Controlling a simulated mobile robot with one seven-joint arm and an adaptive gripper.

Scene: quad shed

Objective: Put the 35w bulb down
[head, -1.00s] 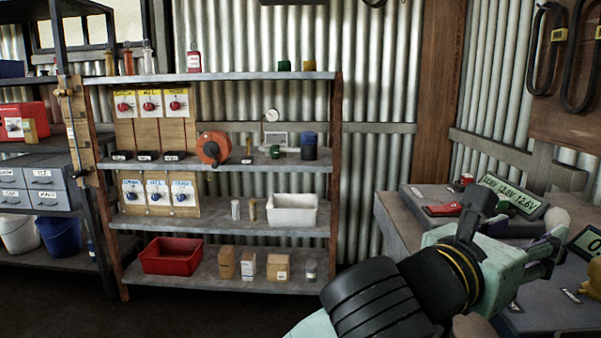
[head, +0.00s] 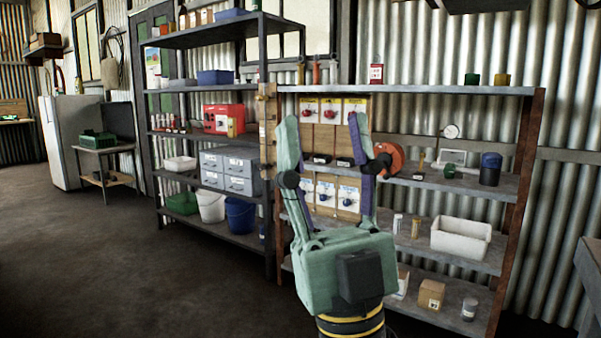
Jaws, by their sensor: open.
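My gripper (head: 322,125) stands in front of the metal shelving in the head view, its two fingers pointing up and away and spread wide apart. Nothing shows held between them; only the switch panels behind are seen through the gap. I cannot make out a 35w bulb anywhere. A white cylinder (head: 397,223) and a tan cylinder (head: 415,228) stand on a lower shelf right of my gripper, too small to read. My gripper hides part of the lower shelves.
A white bin (head: 461,237) stands right of the cylinders. A brown box (head: 431,294) and a small jar (head: 469,309) are on the bottom shelf. A dark rack (head: 264,170) with grey drawers (head: 228,168) and buckets stands left. The floor (head: 120,265) at left is clear. A bench edge shows far right.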

